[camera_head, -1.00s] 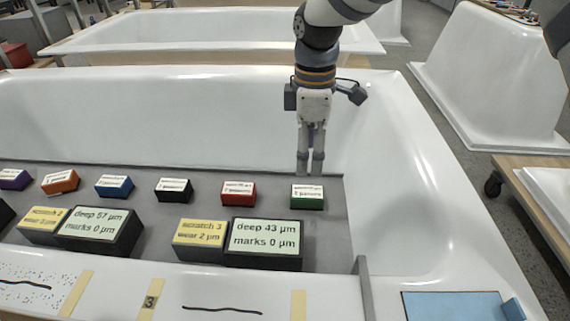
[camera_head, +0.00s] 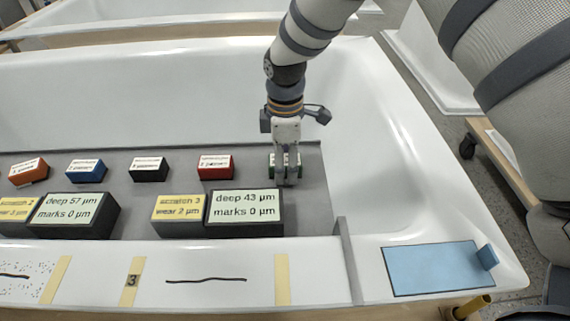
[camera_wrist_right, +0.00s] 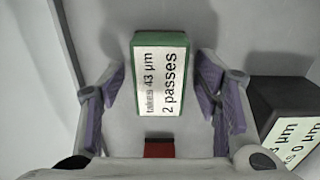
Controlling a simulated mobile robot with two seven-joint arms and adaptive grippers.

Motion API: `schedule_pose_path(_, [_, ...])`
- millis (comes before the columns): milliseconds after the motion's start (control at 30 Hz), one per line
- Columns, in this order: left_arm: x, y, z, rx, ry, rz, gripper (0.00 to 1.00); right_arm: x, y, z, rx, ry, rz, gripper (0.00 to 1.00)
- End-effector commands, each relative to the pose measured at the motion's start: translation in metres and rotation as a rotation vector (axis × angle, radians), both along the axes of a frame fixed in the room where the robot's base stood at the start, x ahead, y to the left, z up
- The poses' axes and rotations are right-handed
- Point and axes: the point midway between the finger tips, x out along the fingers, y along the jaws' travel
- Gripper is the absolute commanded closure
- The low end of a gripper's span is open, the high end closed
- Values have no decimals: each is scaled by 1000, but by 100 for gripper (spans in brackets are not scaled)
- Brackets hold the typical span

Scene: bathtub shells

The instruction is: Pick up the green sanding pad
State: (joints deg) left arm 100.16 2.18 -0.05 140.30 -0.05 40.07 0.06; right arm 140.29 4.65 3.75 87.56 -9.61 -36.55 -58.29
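The green sanding pad (camera_head: 271,172) lies on the grey shelf in the bathtub shell, at the right end of the pad row, partly hidden by my right gripper (camera_head: 285,180). In the right wrist view the pad (camera_wrist_right: 160,75) has a white label reading "takes 43 µm, 2 passes". My right gripper (camera_wrist_right: 160,88) points down with its purple-padded fingers on either side of the pad. A gap shows on both sides, so it is open and not clamped. My left gripper is not in view.
A red pad (camera_head: 216,168), black pad (camera_head: 149,170), blue pad (camera_head: 86,171) and orange pad (camera_head: 29,171) continue the row leftward. A black "deep 43 µm" display block (camera_head: 243,230) stands close in front. A blue mat (camera_head: 435,268) lies on the rim at right.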

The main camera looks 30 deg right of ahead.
Motion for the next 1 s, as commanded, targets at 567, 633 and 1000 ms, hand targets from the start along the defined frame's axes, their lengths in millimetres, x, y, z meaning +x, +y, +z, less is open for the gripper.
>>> schedule_pose_path(567, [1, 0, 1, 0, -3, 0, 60, 1, 0, 7, 1, -3, -1, 92])
schedule_pose_path(633, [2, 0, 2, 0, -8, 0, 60, 1, 0, 17, 1, -3, -1, 92])
schedule_pose_path(1000, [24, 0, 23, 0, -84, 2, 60, -41, 62, 109, -3, -11, 5, 92])
